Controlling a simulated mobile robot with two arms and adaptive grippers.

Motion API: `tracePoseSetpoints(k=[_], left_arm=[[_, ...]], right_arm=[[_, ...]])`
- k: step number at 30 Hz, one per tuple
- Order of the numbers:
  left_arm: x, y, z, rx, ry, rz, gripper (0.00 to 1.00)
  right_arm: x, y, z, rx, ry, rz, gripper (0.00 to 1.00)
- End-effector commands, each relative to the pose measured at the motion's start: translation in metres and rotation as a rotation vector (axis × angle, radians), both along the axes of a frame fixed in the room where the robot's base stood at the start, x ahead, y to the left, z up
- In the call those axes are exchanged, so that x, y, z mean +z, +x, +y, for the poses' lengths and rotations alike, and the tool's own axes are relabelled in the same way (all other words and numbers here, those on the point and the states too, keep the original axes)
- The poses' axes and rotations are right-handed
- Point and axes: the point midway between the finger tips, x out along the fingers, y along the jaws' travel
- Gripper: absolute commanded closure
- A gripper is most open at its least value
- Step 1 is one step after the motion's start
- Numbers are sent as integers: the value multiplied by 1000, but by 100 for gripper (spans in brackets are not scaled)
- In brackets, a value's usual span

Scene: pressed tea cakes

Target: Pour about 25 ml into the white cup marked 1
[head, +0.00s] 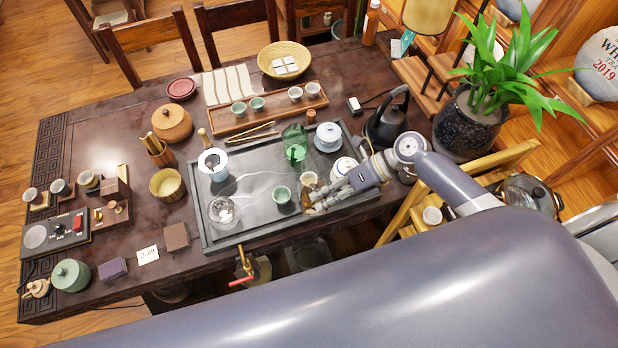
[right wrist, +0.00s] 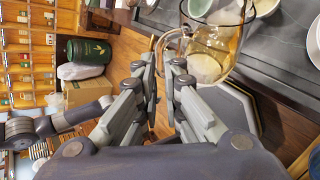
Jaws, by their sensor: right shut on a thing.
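My right gripper (head: 314,204) is over the right part of the dark tea tray (head: 262,230). In the right wrist view my right gripper (right wrist: 164,58) is shut on the handle of a clear glass pitcher (right wrist: 222,38) with amber liquid in it. In the head view the pitcher is small and partly hidden by the gripper. Two white cups, one to the left (head: 295,93) and one to the right (head: 313,89), stand on a wooden tray (head: 262,123) at the back. I cannot read a number on any cup. My left gripper is not in view.
A green cup (head: 281,196), a green glass vessel (head: 294,140) and a lidded white bowl (head: 328,137) stand on the tea tray near my right gripper. A black kettle (head: 386,125) and a potted plant (head: 468,118) stand to the right.

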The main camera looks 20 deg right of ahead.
Motion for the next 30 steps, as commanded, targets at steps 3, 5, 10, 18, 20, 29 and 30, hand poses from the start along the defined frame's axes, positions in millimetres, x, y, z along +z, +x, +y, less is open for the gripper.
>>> tracePoseSetpoints(k=[3,5,10,18,20,29,30], left_arm=[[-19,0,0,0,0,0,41],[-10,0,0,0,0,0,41],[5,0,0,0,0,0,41],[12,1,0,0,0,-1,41],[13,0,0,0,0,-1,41],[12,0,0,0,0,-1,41],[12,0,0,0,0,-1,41]], right_arm=[[-11,-5,1,1,-6,-42,100],[-7,-9,2,0,-10,-72,100],[-18,-19,4,-4,-30,-198,100],[-26,-26,4,-4,-51,-322,100],[-27,-28,5,-3,-54,-335,100],[-39,-47,8,-7,-79,-478,100],[-40,-48,8,-6,-82,-493,100]])
